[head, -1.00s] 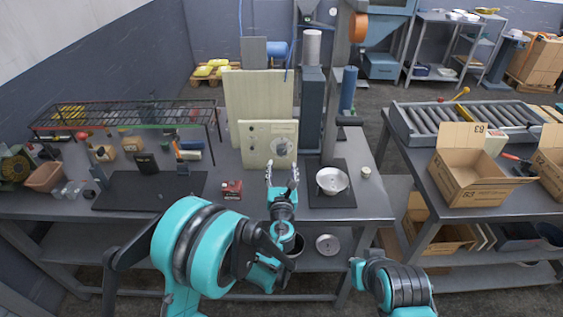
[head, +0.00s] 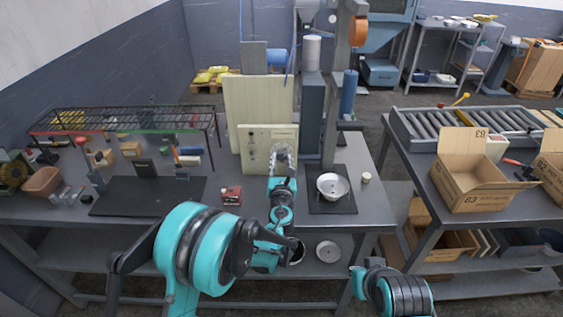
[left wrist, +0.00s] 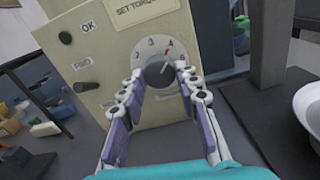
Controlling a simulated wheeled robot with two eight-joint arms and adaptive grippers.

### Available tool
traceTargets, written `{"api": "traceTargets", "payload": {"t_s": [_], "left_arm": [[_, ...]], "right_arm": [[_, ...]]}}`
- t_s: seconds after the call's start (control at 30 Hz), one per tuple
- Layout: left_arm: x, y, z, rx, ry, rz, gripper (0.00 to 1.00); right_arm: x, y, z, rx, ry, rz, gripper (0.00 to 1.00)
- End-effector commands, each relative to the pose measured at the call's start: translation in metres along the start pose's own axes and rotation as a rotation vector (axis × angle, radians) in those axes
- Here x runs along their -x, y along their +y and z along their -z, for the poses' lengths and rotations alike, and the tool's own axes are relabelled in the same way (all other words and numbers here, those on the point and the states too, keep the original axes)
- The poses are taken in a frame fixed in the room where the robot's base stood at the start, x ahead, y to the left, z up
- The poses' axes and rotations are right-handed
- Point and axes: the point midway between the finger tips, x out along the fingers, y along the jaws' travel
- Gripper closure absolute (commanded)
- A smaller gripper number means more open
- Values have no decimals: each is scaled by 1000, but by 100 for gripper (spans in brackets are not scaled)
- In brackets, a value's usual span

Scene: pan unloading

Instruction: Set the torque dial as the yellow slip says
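The torque dial (left wrist: 157,72) is a grey round knob on a pale numbered plate. Its red pointer mark leans up and right, close to the 4. It sits on a cream control box (head: 255,150) labelled "SET TORQUE". My left gripper (left wrist: 163,81) is open, with one finger on each side of the knob; I cannot tell whether they touch it. In the head view my left gripper (head: 283,152) covers the dial. I cannot make out a yellow slip. Only part of my right arm shows in the head view, without its gripper.
A metal bowl (head: 332,186) stands on a dark mat right of the box. A small red block (head: 231,195) lies in front at left. A wire rack (head: 125,120) stands further left.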

Motion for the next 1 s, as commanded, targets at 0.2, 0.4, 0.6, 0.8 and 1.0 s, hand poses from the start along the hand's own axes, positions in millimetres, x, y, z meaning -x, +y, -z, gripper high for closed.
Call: {"api": "traceTargets", "payload": {"t_s": [0.2,0.4,0.6,0.8,1.0], "left_arm": [[0,0,0,13,0,0,97],[0,0,0,88,0,0,97],[0,-1,1,232,0,0,97],[0,-1,1,404,0,0,97],[0,-1,0,562,0,0,97]], "right_arm": [[-1,0,0,0,0,0,100],[-3,0,-2,0,0,0,100],[-7,0,-5,0,0,0,100],[-11,0,-8,0,0,0,100],[-14,0,-10,0,0,0,100]]}}
